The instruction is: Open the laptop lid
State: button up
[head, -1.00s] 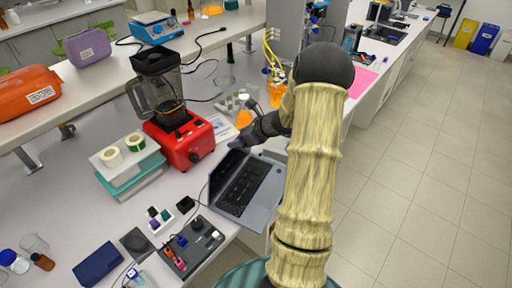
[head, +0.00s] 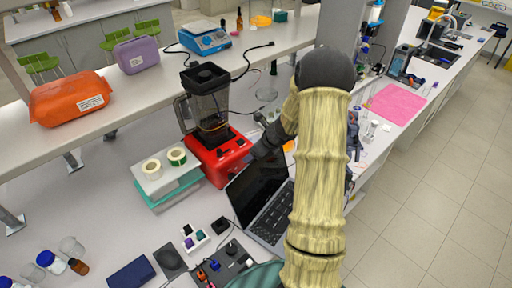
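The laptop (head: 272,217) stands on the white bench, partly behind my arm. Its lid (head: 257,188) is raised, with the dark screen showing, and the keyboard lies flat at its right. My arm hides the right part of the laptop. My gripper (head: 265,158) is dark and sits at the top edge of the lid, close to or touching it. Its fingertips are too small and dark to tell open from shut.
A red blender (head: 217,157) stands just behind the lid. A teal-and-white box (head: 165,180) with tape rolls is at left. Small bottles and a dark blue case (head: 132,273) lie in front. A pink mat (head: 398,104) is at far right.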

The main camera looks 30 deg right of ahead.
jog(key=shift+w+d+r, duration=0.1)
jog(key=shift+r, duration=0.15)
jog(key=o, duration=1.4)
jog(key=shift+f, duration=0.1)
jog(key=b+v, duration=0.2)
jog(key=v, duration=1.5)
jog(key=shift+s, duration=0.25)
